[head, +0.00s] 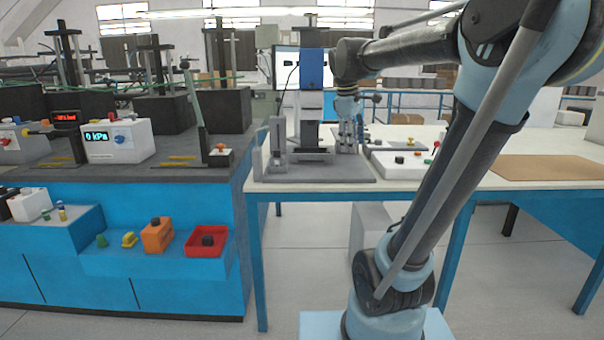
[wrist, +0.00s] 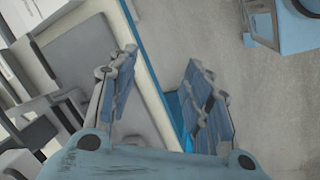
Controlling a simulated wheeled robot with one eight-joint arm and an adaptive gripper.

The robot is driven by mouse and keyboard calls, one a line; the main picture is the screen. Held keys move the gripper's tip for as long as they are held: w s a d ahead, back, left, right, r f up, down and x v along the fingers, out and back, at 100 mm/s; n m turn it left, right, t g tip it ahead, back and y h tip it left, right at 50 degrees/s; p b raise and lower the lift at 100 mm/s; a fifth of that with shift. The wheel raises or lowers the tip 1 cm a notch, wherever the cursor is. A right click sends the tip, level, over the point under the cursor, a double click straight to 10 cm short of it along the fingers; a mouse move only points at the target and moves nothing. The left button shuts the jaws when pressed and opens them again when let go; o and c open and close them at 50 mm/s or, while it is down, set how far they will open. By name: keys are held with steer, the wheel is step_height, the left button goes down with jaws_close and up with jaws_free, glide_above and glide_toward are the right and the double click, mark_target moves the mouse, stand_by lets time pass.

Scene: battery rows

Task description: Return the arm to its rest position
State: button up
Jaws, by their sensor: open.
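My gripper (head: 348,138) hangs down at the end of my arm in the head view, over the front part of the grey fixture plate (head: 318,172) on the white table. In the wrist view my gripper (wrist: 160,100) has its two blue-padded fingers spread apart with nothing between them. Below the fingers I see the table's blue front edge and the grey floor. My arm reaches forward from the right side of the head view, with its elbow raised high.
The white table (head: 450,178) holds a white control box (head: 390,165) and a brown board (head: 550,168). At left, a dark bench (head: 190,172) carries a gauge box (head: 117,140) and a lever stand (head: 195,110). A red tray (head: 190,247) sits on the lower blue shelf. Grey floor is open in front.

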steer(key=s+d+f+m+y, duration=0.2)
steer(key=s+f+m, duration=0.8)
steer(key=s+f, duration=1.1)
step_height(320, 180, down, 4)
steer(key=shift+s+d+f+m, duration=0.15)
steer(key=shift+s+d+m, duration=0.25)
steer(key=shift+d, duration=0.1)
steer(key=shift+w, duration=0.1)
steer(key=shift+w+f, duration=0.2)
steer(key=shift+w, duration=0.25)
